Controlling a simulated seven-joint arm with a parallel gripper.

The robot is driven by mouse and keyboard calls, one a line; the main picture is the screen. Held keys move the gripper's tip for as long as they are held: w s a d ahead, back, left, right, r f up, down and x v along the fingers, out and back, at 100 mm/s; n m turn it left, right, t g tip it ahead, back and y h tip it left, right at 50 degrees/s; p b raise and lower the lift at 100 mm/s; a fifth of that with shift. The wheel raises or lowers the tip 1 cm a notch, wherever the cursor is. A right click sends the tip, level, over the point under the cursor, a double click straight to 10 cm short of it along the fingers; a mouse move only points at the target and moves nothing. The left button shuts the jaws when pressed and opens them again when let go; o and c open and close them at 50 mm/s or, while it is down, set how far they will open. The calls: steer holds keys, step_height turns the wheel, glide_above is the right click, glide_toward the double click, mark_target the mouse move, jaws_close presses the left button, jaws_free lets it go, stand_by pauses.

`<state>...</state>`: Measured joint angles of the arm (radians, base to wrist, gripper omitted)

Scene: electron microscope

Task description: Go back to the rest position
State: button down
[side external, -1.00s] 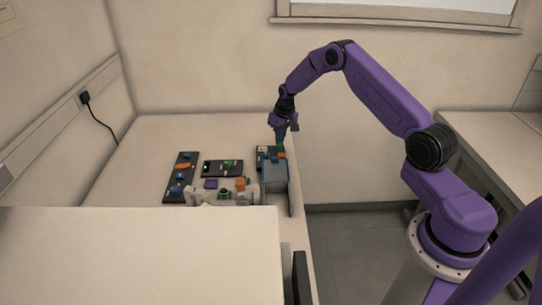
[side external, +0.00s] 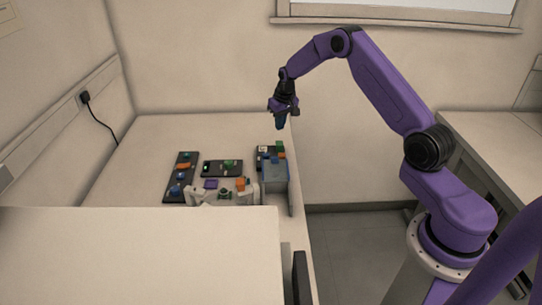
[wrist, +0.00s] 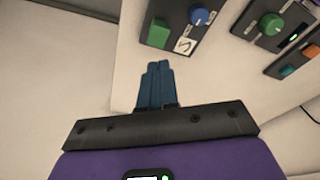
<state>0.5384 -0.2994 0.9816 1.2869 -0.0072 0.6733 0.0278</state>
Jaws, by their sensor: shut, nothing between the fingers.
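My gripper (side external: 281,124) hangs in the air above the far right part of the table, near its right edge, pointing down. Its blue fingers are closed together with nothing between them. In the wrist view the shut fingertips (wrist: 158,68) are over the table's edge, apart from a dark panel (wrist: 183,22) with a green block, a blue knob and a white switch. In the side view that panel (side external: 262,155) lies below the gripper, partly behind a grey box.
The grey box (side external: 275,180) stands at the table's right edge. Two more dark control panels, one on the left (side external: 180,190) and one in the middle (side external: 208,175), lie on the table. A white fixture (side external: 205,197) stands in front. The table's back (side external: 190,130) is clear.

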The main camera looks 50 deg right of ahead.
stand_by(0.3)
steer(key=s+a+r+n+y, duration=0.1)
steer(key=s+a+r+n, duration=0.3)
steer(key=a, duration=0.6)
steer(key=s+a+r+n, duration=0.1)
steer(key=s+a+r, duration=0.45)
steer(key=a, duration=0.45)
steer(key=s+a+r+n+g, duration=0.1)
steer(key=s+a+r+n, duration=0.2)
steer(key=s, duration=0.4)
steer(key=s+a+r+n, duration=0.1)
steer(key=s+a+r, duration=0.1)
steer(key=s+a, duration=0.4)
steer(key=s+d+n, duration=0.2)
steer(key=s+n, duration=0.1)
steer(key=s, duration=0.8)
steer(key=s+d+r+n+g, duration=0.1)
steer(key=s+d+n, duration=0.1)
steer(key=s, duration=1)
steer(key=shift+d+r+n, duration=0.15)
steer(key=shift+d+n, duration=0.1)
steer(key=shift+n, duration=0.55)
